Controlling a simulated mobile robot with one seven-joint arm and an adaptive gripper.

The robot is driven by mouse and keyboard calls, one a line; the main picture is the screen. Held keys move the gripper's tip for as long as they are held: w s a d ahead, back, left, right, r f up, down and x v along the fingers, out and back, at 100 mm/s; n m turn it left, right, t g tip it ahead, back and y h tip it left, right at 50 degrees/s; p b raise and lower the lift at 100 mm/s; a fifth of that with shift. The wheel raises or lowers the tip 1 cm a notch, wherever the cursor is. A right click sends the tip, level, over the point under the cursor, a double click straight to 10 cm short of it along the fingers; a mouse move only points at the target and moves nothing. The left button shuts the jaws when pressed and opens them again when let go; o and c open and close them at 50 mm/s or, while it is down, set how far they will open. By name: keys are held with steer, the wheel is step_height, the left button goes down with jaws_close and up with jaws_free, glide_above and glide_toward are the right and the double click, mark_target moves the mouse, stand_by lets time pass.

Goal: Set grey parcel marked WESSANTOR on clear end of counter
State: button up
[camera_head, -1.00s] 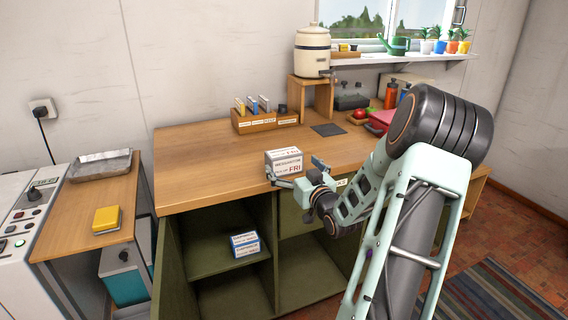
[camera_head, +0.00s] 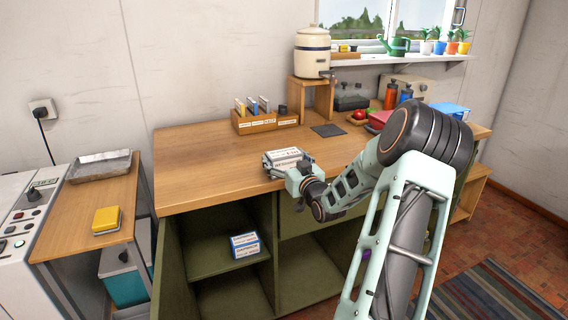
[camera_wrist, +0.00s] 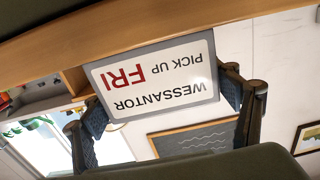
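The grey parcel (camera_head: 288,155) with a white label is at the front edge of the wooden counter (camera_head: 200,165), near its middle. In the wrist view its label (camera_wrist: 155,75) appears upside down and reads WESSANTOR, PICK UP FRI. My gripper (camera_head: 287,168) is shut on the parcel, with one finger against each side in the wrist view (camera_wrist: 165,105). The parcel looks tilted. I cannot tell whether its underside touches the counter. The left end of the counter top is bare.
A wooden file box (camera_head: 254,122) and a dark flat mat (camera_head: 327,130) lie behind the parcel. A cream dispenser (camera_head: 312,52) stands on a wooden stand. A blue-and-white box (camera_head: 245,245) sits on the open shelf below. A yellow item (camera_head: 106,219) lies on the side table.

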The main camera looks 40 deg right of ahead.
steer(key=c, duration=0.9)
steer(key=shift+r, duration=0.1)
steer(key=shift+r, duration=0.1)
